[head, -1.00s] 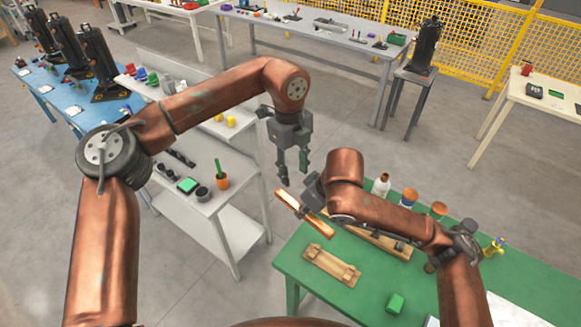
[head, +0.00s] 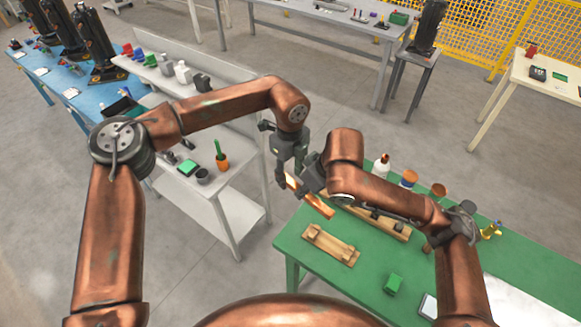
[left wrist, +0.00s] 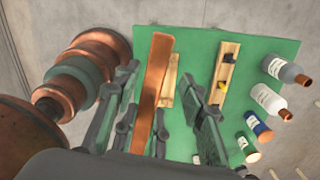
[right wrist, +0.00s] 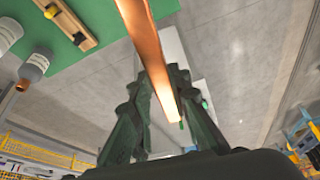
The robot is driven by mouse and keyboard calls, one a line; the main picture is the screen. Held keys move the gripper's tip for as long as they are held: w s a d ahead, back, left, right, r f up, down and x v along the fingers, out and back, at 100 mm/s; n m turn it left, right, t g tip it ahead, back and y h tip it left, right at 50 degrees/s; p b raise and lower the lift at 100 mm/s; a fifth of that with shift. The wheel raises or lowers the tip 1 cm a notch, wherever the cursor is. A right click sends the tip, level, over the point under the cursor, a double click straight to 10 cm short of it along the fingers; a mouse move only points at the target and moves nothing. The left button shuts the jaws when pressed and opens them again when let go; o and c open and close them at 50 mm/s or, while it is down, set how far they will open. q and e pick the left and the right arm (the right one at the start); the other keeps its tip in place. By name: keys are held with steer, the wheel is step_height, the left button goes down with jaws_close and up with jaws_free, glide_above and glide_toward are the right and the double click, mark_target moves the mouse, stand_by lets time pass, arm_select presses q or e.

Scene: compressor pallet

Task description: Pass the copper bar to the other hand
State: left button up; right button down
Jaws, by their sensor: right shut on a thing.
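The copper bar (head: 318,206) is a flat, shiny strip held tilted in the air above the left edge of the green table (head: 300,262). My right gripper (head: 304,193) is shut on it; in the right wrist view the bar (right wrist: 148,50) runs between its fingers. My left gripper (head: 284,181) is at the bar's upper left end, close to the right gripper. In the left wrist view the bar (left wrist: 156,85) lies between the left fingers (left wrist: 163,110), which stand apart with gaps beside it. Contact there cannot be told.
A wooden cradle (head: 331,245) and a longer wooden rack (head: 385,224) lie on the green table beneath. Bottles (head: 381,165) stand at its back, and a green block (head: 394,284) lies near the front. A grey bench (head: 222,190) with a plant pot stands left.

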arm_select(q)
steer(key=shift+f, duration=0.2)
steer(key=shift+c, duration=0.6)
steer(key=c, duration=0.5)
steer(key=shift+d, duration=0.1)
jaws_close()
arm_select(e)
steer(key=shift+a, duration=0.1)
steer(key=shift+s, duration=0.1)
arm_select(q)
steer(key=shift+r, duration=0.1)
arm_select(e)
steer(key=shift+a, duration=0.1)
steer(key=c, duration=1.7)
jaws_free()
steer(key=shift+c, duration=0.2)
steer(key=shift+d+r, duration=0.1)
steer(key=shift+d, duration=0.1)
